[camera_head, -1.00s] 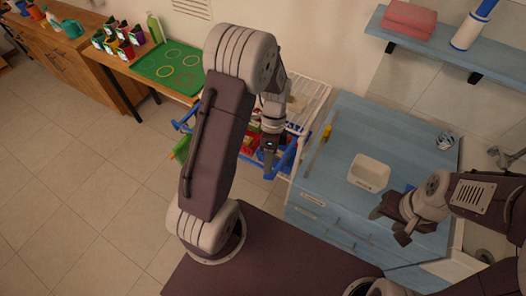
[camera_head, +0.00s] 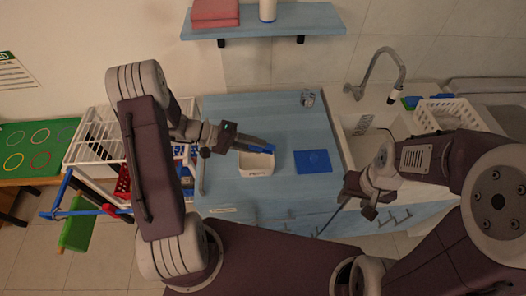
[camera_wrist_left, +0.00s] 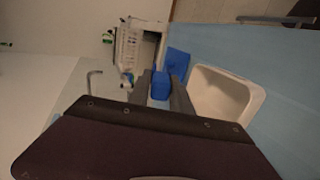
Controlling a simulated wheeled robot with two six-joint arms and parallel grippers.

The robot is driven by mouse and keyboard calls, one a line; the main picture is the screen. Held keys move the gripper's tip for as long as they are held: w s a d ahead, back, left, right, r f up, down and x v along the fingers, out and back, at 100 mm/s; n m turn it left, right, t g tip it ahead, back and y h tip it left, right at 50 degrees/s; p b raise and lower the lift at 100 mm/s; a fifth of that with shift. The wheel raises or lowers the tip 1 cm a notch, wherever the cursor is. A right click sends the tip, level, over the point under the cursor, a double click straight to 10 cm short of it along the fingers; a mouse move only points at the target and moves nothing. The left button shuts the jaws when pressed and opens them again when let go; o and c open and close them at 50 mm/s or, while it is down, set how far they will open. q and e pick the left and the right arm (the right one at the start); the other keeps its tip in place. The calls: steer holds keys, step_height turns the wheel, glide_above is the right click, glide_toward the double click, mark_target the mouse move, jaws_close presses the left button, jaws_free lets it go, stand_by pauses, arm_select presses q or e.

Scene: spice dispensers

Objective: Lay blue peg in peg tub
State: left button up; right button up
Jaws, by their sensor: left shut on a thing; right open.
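My left gripper (camera_head: 258,146) is shut on the blue peg (camera_head: 266,150) and holds it over the back part of the white peg tub (camera_head: 257,171). In the left wrist view the blue peg (camera_wrist_left: 160,86) sits between the two dark fingers of the left gripper (camera_wrist_left: 162,88). The white tub (camera_wrist_left: 238,110) is just right of the fingers there, and its visible inside looks empty. The peg appears above the tub, but its exact height is hard to tell. My right gripper (camera_head: 358,196) is open and empty near the worktop's front right.
The tub stands on a blue worktop (camera_head: 235,112). A flat blue mat (camera_head: 313,161) lies right of it, and a small grey-blue item (camera_head: 307,98) is behind. A sink with a tap (camera_head: 385,62) is at right. A wire-shelf cart (camera_head: 85,150) is at left.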

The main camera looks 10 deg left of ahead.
arm_select(q)
steer(key=shift+a+f+h, duration=0.3)
steer(key=shift+a+f, duration=0.05)
steer(key=shift+f, duration=0.1)
steer(key=shift+s+a+f+n+t, duration=0.2)
steer(key=shift+a+n+t, duration=0.15)
steer(key=shift+t, duration=0.15)
steer(key=shift+a+f+h, duration=0.1)
steer(key=shift+a+h, duration=0.2)
steer(key=shift+h, duration=0.4)
steer(key=shift+f+b, duration=0.25)
steer(key=shift+b, duration=0.1)
step_height(320, 180, down, 5)
steer(key=b, duration=0.3)
steer(key=shift+f, duration=0.1)
